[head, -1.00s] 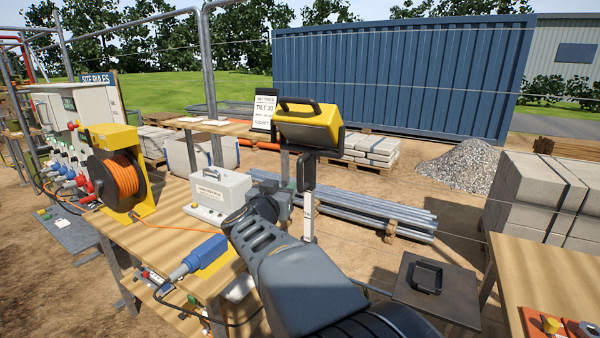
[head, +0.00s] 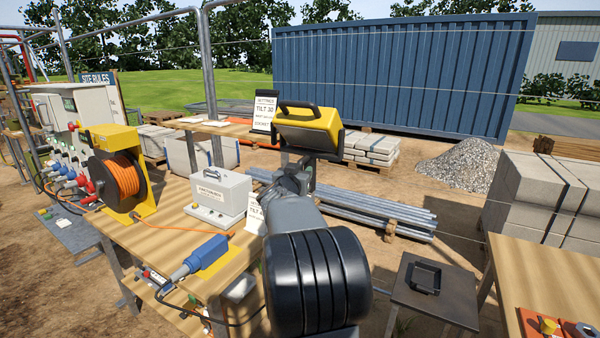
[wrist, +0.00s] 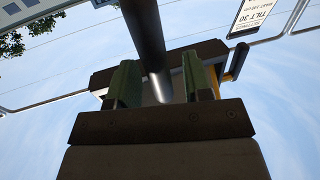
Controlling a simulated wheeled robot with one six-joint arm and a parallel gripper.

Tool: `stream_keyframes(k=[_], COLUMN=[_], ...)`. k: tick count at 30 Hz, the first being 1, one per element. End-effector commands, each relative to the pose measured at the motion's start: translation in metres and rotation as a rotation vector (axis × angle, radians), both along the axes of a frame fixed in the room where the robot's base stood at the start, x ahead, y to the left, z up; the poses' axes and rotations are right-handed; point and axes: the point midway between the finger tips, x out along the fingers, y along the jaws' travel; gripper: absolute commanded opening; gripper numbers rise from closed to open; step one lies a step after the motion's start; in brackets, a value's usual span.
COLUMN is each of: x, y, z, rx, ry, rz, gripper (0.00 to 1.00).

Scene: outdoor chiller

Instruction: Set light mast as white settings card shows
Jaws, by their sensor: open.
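The yellow light head (head: 308,130) with a black top handle sits in its dark bracket, face tilted downward. Its mast is hidden behind my arm. The white settings card (head: 264,113) stands left of the lamp and reads "TILT 30"; its mast and socket lines are too small to read surely. It also shows upside down in the wrist view (wrist: 252,15). My gripper (wrist: 161,82) is open, just below the lamp in the head view. A dark round bar (wrist: 149,40) runs between its green-padded jaws, with visible gaps; I cannot tell which mast part it is.
A cable reel (head: 122,178), a grey-white box (head: 221,192), another white card (head: 255,214) and a blue connector (head: 205,252) are on the left bench. Steel pipes (head: 375,208) lie behind my arm. A dark-topped stand (head: 435,300) and another bench (head: 545,275) are right.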

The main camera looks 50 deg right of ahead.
Motion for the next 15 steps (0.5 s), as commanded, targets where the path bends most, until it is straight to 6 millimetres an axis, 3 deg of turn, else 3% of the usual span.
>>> stream_keyframes(k=[9,15], x=[0.0006,0.0006], y=[-0.0012,-0.001], z=[0.0001,0.0001], rx=[0.0,0.0], ry=[-0.001,-0.001], rz=[0.0,0.0], gripper=[0.45,0.26])
